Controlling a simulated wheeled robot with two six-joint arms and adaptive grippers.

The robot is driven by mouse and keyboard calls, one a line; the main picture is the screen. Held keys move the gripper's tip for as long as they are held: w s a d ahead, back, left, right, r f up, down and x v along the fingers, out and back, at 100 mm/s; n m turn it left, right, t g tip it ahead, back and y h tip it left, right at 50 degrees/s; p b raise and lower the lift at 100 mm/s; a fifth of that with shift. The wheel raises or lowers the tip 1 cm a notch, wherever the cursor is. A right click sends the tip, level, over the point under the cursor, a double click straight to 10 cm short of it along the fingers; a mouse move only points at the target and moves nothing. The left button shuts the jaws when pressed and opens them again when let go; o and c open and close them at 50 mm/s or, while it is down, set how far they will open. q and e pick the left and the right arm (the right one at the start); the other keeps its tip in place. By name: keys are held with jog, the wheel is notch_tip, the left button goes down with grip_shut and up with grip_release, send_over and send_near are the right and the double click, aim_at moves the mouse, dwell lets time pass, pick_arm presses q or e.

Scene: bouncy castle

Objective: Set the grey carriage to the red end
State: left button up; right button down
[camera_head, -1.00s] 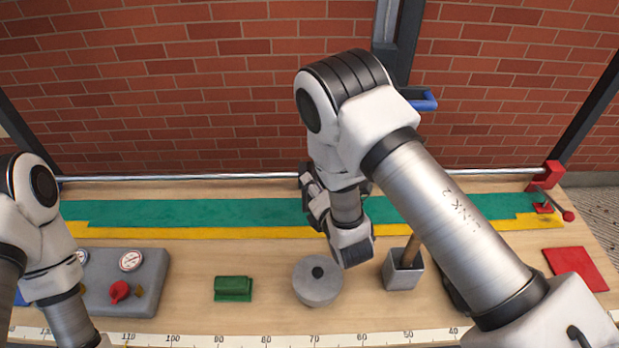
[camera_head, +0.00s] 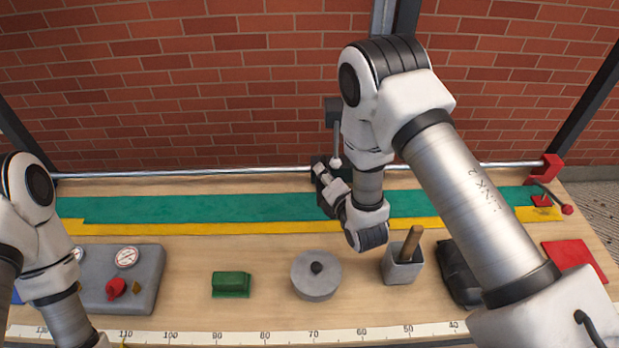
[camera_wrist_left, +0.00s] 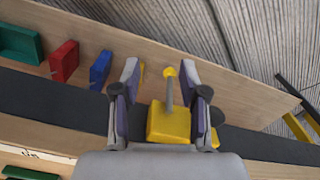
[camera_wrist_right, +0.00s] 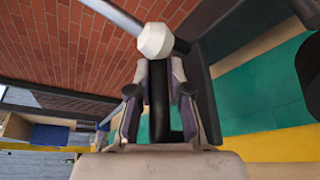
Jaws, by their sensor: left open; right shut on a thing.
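The silver rail (camera_head: 210,175) runs along the back of the bench, with a red bracket (camera_head: 552,170) at its right end. The grey carriage (camera_head: 318,166) appears as a dark body near the rail's middle, mostly hidden by my right gripper (camera_head: 326,186). A dark upright piece stands between the right fingers (camera_wrist_right: 157,88) in the right wrist view, and they are shut on it. A pale knob (camera_wrist_right: 155,40) is just beyond. My left gripper (camera_wrist_left: 160,75) is open in its wrist view, above a yellow block (camera_wrist_left: 170,123) with a knobbed rod.
Along the bench stand a grey gauge box (camera_head: 145,285), green block (camera_head: 231,284), round grey weight (camera_head: 316,275), grey holder with wooden handle (camera_head: 402,272), black object (camera_head: 458,275) and red pad (camera_head: 575,262).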

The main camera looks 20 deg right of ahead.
jog(key=shift+s+d, duration=0.1)
jog(key=shift+d, duration=0.35)
jog(key=c, duration=1.4)
grip_release()
jog(key=shift+o, duration=0.2)
jog(key=v, duration=1.1)
jog(key=shift+s, duration=0.4)
jog(key=shift+r, duration=0.1)
